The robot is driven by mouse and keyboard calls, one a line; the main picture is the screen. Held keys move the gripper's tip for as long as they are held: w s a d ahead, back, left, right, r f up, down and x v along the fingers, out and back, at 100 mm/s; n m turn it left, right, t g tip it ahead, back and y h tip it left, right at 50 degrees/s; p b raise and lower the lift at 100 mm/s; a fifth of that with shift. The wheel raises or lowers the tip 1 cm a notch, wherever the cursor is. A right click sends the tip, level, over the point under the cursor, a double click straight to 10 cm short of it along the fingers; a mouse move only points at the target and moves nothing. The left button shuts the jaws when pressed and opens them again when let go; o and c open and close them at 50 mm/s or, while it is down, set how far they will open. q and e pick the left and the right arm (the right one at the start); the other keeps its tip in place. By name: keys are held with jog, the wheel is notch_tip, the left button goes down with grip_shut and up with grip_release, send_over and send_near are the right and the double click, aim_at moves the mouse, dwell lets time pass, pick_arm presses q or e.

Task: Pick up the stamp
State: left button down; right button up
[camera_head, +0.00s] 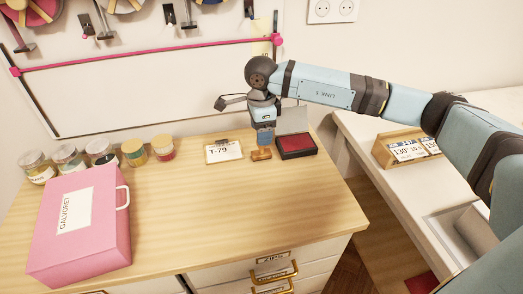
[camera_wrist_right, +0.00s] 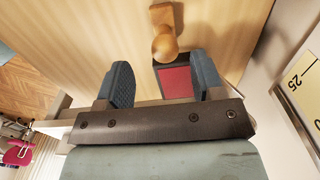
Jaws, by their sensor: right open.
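The wooden stamp (camera_head: 261,154) stands on the wooden table, between the small T-79 card and the red ink pad. My right gripper (camera_head: 264,137) is just above it in the head view and partly hides its upper part. In the right wrist view, the stamp (camera_wrist_right: 164,35) lies beyond the fingertips, in line with the gap between them. My right gripper (camera_wrist_right: 159,75) is open, with nothing between its fingers. The ink pad (camera_head: 297,147) has its lid raised, and its red surface (camera_wrist_right: 174,80) shows between the fingers in the wrist view. My left gripper does not show.
The T-79 card (camera_head: 223,151) stands left of the stamp. Several jars (camera_head: 102,152) line the back left, behind a pink case (camera_head: 82,222). The table front (camera_head: 230,215) is clear. A white counter (camera_head: 372,127) with a date block (camera_head: 405,147) stands at right.

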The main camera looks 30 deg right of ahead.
aim_at(262, 148)
jog(key=f, duration=0.4)
jog(key=shift+w+d+f, duration=0.2)
jog(key=shift+w, duration=0.05)
jog(key=c, duration=1)
jog(key=shift+r, duration=0.2)
